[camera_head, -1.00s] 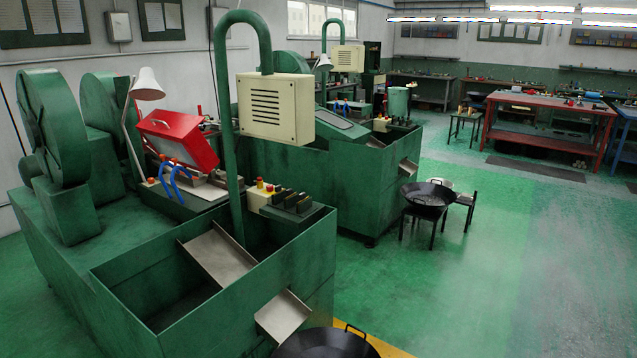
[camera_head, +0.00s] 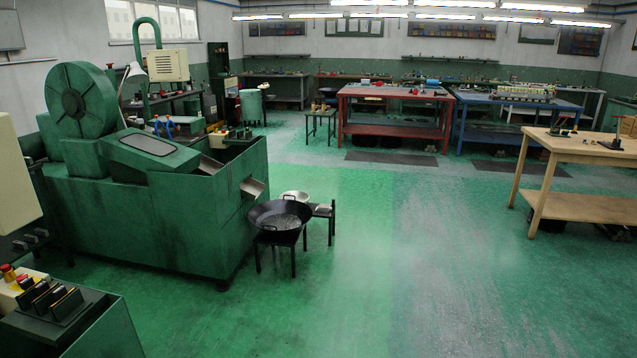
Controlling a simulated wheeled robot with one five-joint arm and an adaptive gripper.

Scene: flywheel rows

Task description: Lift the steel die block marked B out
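No block with a readable B shows in the head view. Several small dark blocks with yellowish edges (camera_head: 48,301) stand in a row on the near green machine (camera_head: 105,330) at the lower left; I cannot tell any marking on them. A second green machine (camera_head: 150,220) stands behind, with a hood panel (camera_head: 150,145) lying sloped over its trough. My gripper is not in view.
A black pan (camera_head: 280,213) sits on a dark stand right of the second machine. A red bench (camera_head: 395,95), a blue bench (camera_head: 515,100) and a wooden table (camera_head: 590,148) stand farther back and right. The green floor (camera_head: 350,290) in the middle is clear.

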